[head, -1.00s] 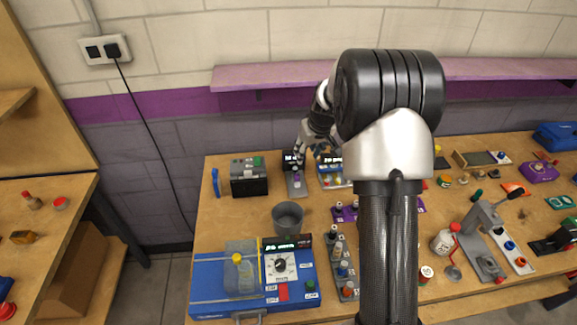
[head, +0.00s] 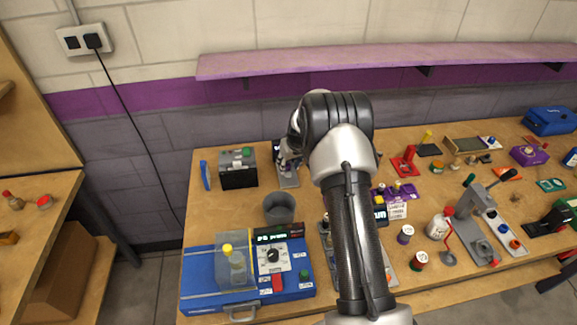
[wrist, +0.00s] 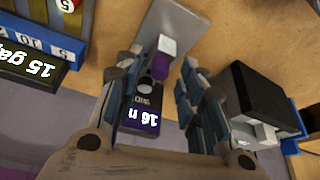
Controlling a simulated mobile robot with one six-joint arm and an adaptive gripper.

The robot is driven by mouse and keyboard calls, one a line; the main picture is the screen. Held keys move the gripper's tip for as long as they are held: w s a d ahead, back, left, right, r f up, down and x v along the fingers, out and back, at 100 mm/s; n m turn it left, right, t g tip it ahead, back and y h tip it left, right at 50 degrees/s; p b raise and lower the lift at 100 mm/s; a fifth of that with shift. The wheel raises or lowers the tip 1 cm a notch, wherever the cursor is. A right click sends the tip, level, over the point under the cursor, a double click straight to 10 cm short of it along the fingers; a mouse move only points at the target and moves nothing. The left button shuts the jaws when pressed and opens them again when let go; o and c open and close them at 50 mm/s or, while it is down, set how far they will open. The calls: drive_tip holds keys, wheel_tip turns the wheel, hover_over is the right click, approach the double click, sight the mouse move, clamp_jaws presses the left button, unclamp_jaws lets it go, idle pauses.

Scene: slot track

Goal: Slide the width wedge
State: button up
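The small track unit (wrist: 172,25) is a grey plate with a dark display end reading "16 n…", seen upside down in the wrist view. A small slider block (wrist: 164,57), white on top and purple on its side, sits on the plate; I take it for the width wedge. My gripper (wrist: 161,68) is open, its blue-padded fingers on either side of the block, with gaps visible. Whether it touches the block cannot be told. In the head view the grey plate (head: 289,178) shows at the back of the bench, and my arm hides most of the gripper.
A black box with a green button (head: 238,168) stands left of the track; it also shows close to the right finger in the wrist view (wrist: 262,103). A "15 ga…" unit (wrist: 40,50) lies on the other side. A grey cup (head: 280,208) and a blue dial station (head: 205,275) stand in front.

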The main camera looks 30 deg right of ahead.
drive_tip(key=shift+w+f, duration=0.15)
drive_tip(key=shift+f, duration=0.2)
drive_tip(key=shift+c, duration=0.2)
clamp_jaws()
idle(0.5)
